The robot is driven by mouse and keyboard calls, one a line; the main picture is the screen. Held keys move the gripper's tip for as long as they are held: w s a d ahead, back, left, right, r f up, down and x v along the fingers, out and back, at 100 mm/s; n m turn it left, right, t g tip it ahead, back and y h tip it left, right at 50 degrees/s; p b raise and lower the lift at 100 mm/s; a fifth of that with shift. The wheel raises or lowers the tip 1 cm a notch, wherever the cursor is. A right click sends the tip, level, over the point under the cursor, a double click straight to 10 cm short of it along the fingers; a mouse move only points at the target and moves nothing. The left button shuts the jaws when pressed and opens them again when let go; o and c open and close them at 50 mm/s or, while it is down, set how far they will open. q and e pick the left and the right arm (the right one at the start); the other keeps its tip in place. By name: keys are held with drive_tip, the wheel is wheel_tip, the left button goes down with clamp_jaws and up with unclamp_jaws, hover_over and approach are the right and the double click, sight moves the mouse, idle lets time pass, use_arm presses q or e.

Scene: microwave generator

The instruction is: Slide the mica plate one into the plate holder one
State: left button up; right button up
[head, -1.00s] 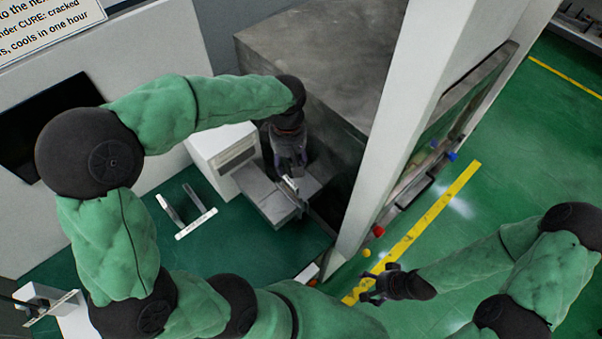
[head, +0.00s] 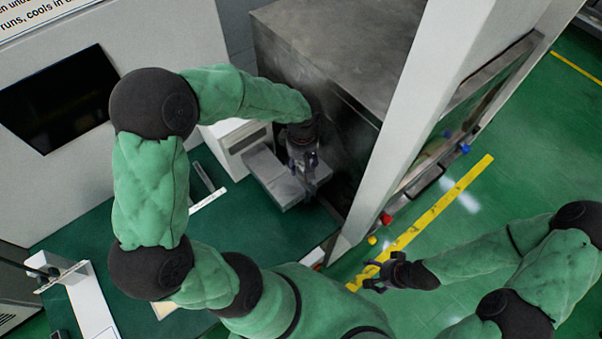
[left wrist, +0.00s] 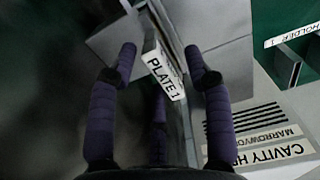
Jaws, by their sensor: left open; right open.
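Mica plate one, with its white "PLATE 1" label (left wrist: 164,72), stands at a grey block in the left wrist view. My left gripper (left wrist: 160,55) is open, with its fingers on either side of the plate; a gap shows on the left. In the head view, my left gripper (head: 302,172) points down over the right side of the grey block (head: 272,178), largely hiding the plate. My right gripper (head: 381,276) is open and empty.
A white box (head: 237,141) with a dark-lined panel stands behind the grey block. A large dark metal cabinet (head: 335,50) rises close to my left gripper's right. The green bench top (head: 270,235) has clear room in front.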

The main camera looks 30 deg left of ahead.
use_arm(q)
drive_tip(key=shift+f, duration=0.1)
clamp_jaws()
